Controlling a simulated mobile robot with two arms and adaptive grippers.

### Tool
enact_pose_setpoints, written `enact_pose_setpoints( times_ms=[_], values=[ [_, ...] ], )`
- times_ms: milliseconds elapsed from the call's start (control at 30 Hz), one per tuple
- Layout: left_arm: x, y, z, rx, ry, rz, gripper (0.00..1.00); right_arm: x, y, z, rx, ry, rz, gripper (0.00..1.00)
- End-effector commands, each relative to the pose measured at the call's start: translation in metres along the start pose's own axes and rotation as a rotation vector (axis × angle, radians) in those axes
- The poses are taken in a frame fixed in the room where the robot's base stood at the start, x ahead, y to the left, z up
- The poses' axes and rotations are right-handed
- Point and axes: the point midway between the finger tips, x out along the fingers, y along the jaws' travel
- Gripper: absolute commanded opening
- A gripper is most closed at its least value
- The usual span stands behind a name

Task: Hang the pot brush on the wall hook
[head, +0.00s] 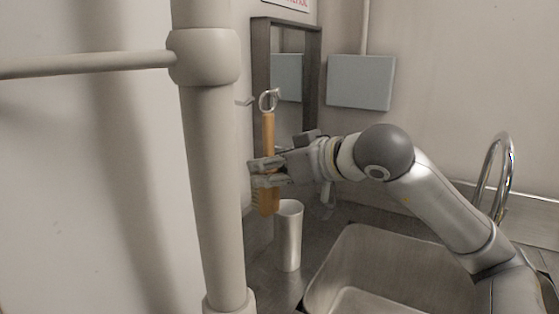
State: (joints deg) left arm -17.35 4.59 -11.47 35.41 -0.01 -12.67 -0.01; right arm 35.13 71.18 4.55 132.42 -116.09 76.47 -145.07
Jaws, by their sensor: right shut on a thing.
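The pot brush (268,130) is upright, with an orange-brown handle and a metal ring at its top. My right gripper (268,172) is shut on the brush's lower part and holds it above the counter. The brush's lower end partly shows below the fingers. My left gripper is not in view.
A metal cup (288,236) stands on the counter below the brush. A sink (375,270) with a curved faucet (507,165) is at the right. A thick pipe (212,170) runs upright close on the left. A framed mirror (287,75) hangs behind the brush.

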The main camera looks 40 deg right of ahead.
Motion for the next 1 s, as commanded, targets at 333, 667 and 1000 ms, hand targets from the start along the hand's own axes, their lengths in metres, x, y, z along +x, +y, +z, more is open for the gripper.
enact_pose_setpoints(
  times_ms=[333,667,1000],
  values=[
    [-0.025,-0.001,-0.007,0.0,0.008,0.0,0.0,0.018,-0.006,-0.009,0.002,0.0,-0.003,0.18],
    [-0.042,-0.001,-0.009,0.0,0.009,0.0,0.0,0.036,-0.011,-0.015,0.002,0.001,-0.003,0.18],
    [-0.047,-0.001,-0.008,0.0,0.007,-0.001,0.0,0.055,-0.015,-0.014,-0.001,0.001,0.001,0.18]
  ],
)
